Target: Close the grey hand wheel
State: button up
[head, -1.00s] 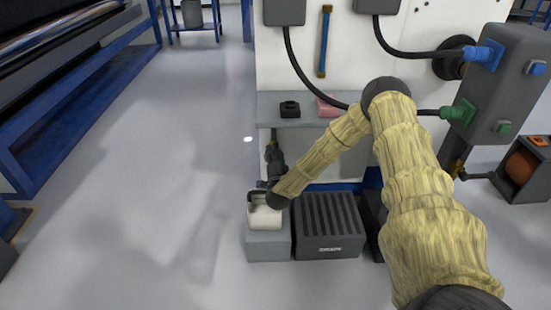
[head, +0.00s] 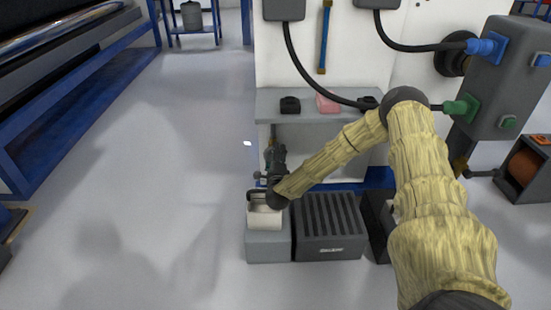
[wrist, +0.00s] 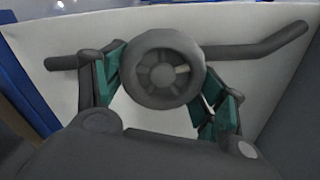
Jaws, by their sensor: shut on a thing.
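The grey hand wheel (wrist: 163,69) shows in the wrist view, round with spokes and a hub. A dark pipe runs behind it to left and right. My gripper (wrist: 160,82) has its green-padded fingers on the left and right of the wheel's rim and is shut on it. In the head view my gripper (head: 275,160) is at the low front of the white machine, below the grey shelf. The wheel cannot be made out there, as my wrist and gripper cover that spot.
A grey box with a white container (head: 264,216) and a dark ribbed box (head: 328,222) stand on the floor just below my wrist. The grey shelf (head: 335,103) juts out above, holding a black item and a pink item. The floor to the left is open.

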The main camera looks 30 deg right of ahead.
jog(key=shift+f, duration=0.1)
dwell(0.4)
jog(key=o, duration=1)
